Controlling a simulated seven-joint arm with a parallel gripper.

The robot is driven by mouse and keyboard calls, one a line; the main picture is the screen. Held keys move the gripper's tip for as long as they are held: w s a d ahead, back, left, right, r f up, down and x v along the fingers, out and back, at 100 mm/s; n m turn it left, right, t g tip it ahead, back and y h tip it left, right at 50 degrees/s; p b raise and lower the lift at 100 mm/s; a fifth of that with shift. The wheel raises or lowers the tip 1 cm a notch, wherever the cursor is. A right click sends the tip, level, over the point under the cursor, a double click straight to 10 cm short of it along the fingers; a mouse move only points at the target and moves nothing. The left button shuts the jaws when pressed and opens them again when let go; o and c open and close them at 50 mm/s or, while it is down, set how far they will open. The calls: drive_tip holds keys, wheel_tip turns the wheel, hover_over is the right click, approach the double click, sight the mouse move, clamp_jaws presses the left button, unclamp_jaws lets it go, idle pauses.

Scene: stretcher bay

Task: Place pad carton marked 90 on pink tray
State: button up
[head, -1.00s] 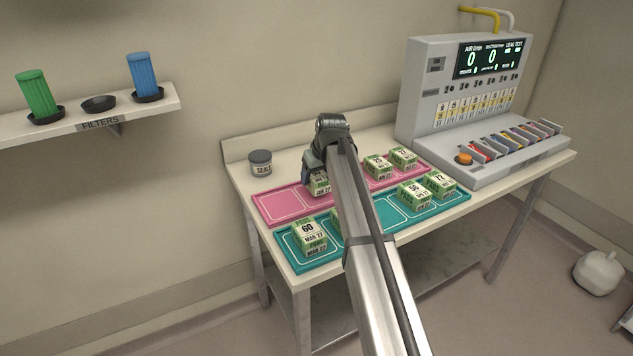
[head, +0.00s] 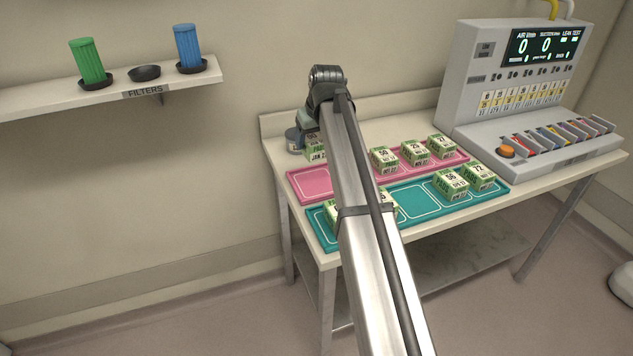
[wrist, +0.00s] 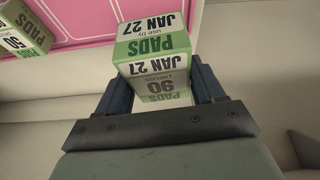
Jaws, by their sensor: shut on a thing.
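The green-and-white pad carton marked 90 (wrist: 155,55), with JAN 27 on its side, is between the two blue fingers of my gripper (wrist: 162,88) in the wrist view. My gripper is shut on it. In the head view the carton (head: 317,156) shows partly below my gripper (head: 310,138), near the back left of the pink tray. Whether it touches anything beneath is hard to tell. The pink tray (head: 312,184) has a bare outlined left part and several cartons to the right. It also shows in the wrist view (wrist: 90,18), beyond the held carton.
A carton marked 50 (head: 384,159) stands on the pink tray. The teal tray (head: 411,201) in front holds cartons, with a bare middle. A console (head: 540,140) fills the table's right. My arm hides part of both trays.

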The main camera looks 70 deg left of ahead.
sight(321, 150)
drive_tip(key=shift+w+d+m, duration=0.2)
drive_tip(key=shift+d+m, duration=0.1)
drive_tip(key=shift+d, duration=0.1)
drive_tip(key=shift+f, duration=5.05)
drive_tip(key=shift+f, duration=0.1)
drive_tip(key=o, duration=1.2)
drive_tip(key=shift+c, duration=0.2)
drive_tip(key=v, duration=1.2)
drive_tip(key=shift+s+a, duration=0.1)
